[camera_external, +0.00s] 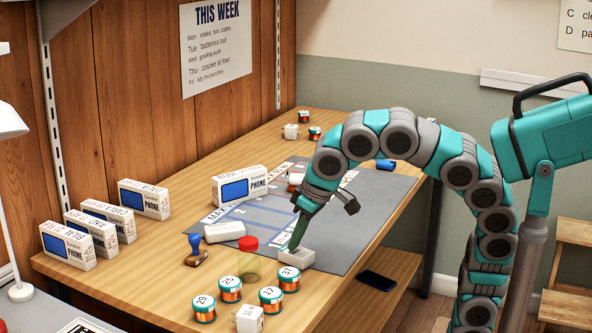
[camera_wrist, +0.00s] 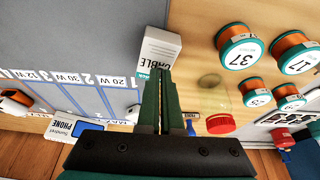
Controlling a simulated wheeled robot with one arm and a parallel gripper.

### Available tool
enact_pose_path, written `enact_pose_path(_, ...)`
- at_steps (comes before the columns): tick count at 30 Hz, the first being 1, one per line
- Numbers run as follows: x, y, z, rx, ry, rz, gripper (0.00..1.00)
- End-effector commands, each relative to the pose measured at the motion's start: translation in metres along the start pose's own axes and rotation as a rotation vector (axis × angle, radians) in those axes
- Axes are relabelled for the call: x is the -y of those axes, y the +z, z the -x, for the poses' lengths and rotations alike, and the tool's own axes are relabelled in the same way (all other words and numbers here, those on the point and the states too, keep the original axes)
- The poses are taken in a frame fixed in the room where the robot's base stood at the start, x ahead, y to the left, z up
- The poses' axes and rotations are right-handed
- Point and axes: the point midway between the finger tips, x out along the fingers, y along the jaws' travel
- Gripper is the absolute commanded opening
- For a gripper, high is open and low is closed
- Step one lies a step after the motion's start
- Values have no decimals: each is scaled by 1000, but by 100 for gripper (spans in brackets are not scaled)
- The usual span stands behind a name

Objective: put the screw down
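My gripper (camera_external: 291,248) points down at a small pale box (camera_external: 303,257) near the front edge of the grey mat. In the wrist view its two dark green fingers (camera_wrist: 160,72) lie nearly together, with only a thin line between them. The fingertips overlap the printed side of the box (camera_wrist: 160,45), part of which is covered by them. I cannot tell whether they touch it. I see no screw in either view; if one is between the fingertips or in the box, it is hidden or too small to make out.
A red-lidded clear jar (camera_external: 248,244) stands just left of the box. Several copper-and-teal numbered cans (camera_external: 270,299) stand in front. A wooden stamp (camera_external: 195,252), a white box (camera_external: 224,232) and phone boxes (camera_external: 240,186) are further left. The mat's right part (camera_external: 385,205) is clear.

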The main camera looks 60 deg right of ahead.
Motion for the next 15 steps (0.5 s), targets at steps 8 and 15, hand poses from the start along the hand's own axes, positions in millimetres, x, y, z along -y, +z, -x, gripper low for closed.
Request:
enact_pose_path(8, 0, 1, -3, -1, -1, 0, 3)
enact_pose_path(15, 0, 1, -2, -1, -1, 0, 30)
